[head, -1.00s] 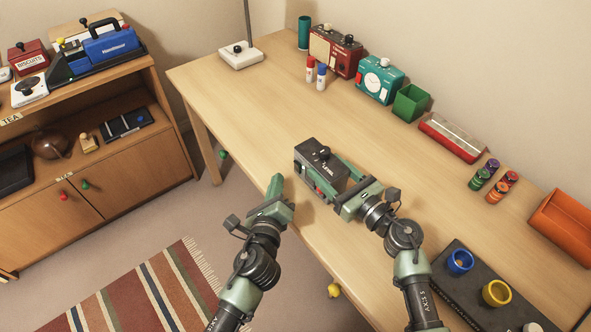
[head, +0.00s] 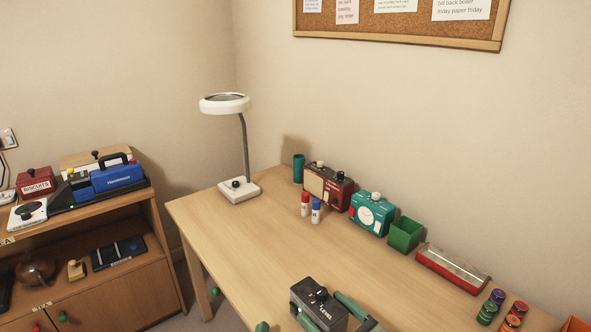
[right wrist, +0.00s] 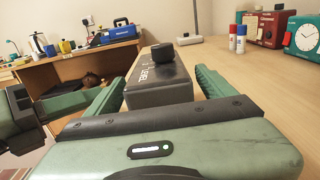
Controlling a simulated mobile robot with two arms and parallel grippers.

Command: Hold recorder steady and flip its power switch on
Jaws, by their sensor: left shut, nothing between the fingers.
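The recorder (head: 322,308), a dark grey box with a black knob on top and the word LEVEL, lies on the desk at the bottom of the head view. It also shows in the right wrist view (right wrist: 160,90). I cannot make out the power switch.
A white lamp (head: 240,191), red radio (head: 328,186), teal clock (head: 371,214), green box (head: 405,234) and red tray (head: 452,268) line the back of the desk (head: 265,240). Red and blue-capped tubes stand before the radio. The desk left of the recorder is clear.

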